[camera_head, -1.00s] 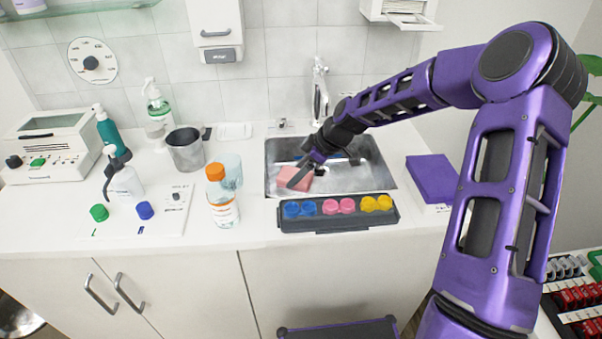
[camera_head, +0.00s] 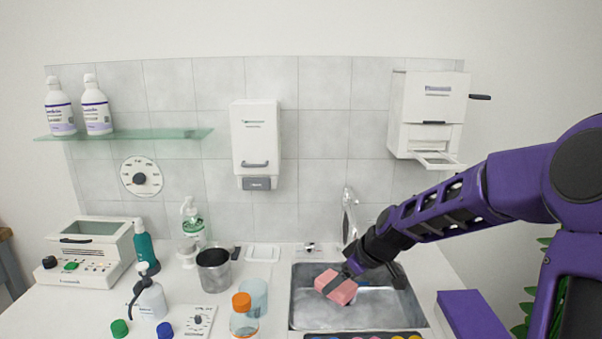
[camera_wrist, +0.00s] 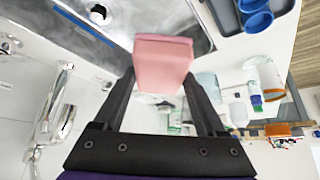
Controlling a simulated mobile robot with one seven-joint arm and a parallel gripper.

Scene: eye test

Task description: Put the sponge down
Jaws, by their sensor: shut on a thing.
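The pink sponge (camera_head: 341,289) is held in my gripper (camera_head: 338,284), tilted, over the left half of the sink (camera_head: 385,312). In the wrist view the sponge (camera_wrist: 163,58) sits between the tips of the two dark fingers of my gripper (camera_wrist: 160,80), which are shut on it. Part of the sink basin shows behind it there. The gap between the sponge and the basin floor is hard to judge.
The tap (camera_head: 349,215) stands behind the sink. A tray of colored pots (camera_head: 362,336) lies along its front edge. An orange-capped bottle (camera_head: 243,318), a clear beaker (camera_head: 255,293) and a metal cup (camera_head: 213,270) stand left. A purple box (camera_head: 470,315) lies right.

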